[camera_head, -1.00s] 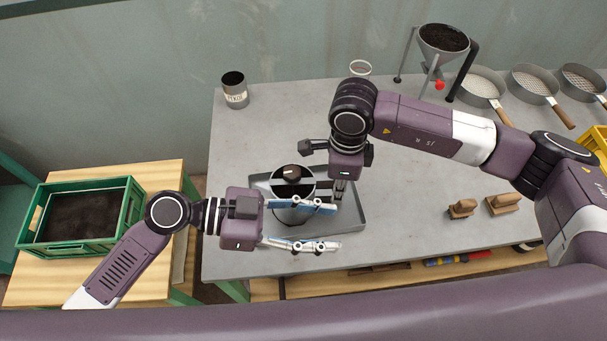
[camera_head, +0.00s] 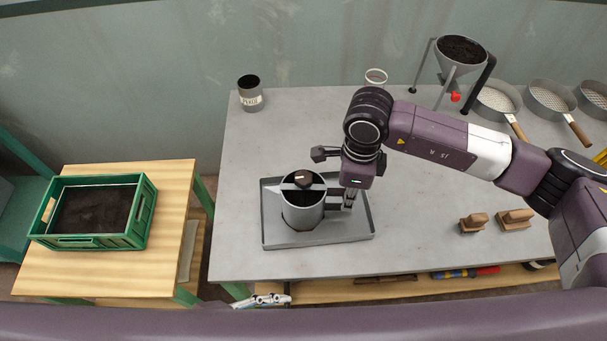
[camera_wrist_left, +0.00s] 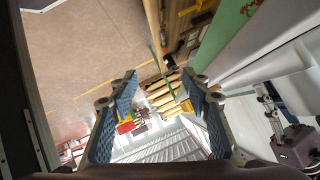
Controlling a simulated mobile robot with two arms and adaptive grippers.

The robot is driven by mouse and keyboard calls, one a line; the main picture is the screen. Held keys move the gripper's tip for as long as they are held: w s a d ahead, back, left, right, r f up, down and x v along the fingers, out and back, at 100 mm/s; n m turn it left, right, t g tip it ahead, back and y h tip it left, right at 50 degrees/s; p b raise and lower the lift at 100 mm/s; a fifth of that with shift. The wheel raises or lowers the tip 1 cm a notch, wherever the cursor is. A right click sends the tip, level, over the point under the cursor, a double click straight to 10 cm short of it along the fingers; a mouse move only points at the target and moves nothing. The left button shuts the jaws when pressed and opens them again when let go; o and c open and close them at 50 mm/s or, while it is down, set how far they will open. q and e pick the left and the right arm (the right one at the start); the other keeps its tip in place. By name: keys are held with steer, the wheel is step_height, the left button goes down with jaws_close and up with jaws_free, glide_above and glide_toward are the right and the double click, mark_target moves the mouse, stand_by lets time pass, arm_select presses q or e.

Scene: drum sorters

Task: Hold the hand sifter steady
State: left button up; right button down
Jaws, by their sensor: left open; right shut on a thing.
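A green crate (camera_head: 140,215) of dark soil stands on a wooden side table at left. A labelled tin (camera_head: 250,95), a funnel (camera_head: 462,58) on a stand, round sieves (camera_head: 497,98) and wooden blocks (camera_head: 514,220) are on the grey table (camera_head: 410,235). The table left of the tray is clear.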

arm_select(q)
steer(key=w+d+r+n+t+h, duration=0.1)
steer(key=d+r+h, duration=0.25)
steer(key=r, duration=0.35)
steer(key=n+t+y, duration=0.4)
steer(key=n+t, duration=0.7)
steer(key=n, duration=0.1)
glide_toward(299, 184)
steer(key=x, duration=1.1)
steer(key=shift+w+d, duration=0.2)
steer(key=shift+w, duration=0.15)
steer(key=shift+g, duration=0.3)
steer(key=c, duration=1.2)
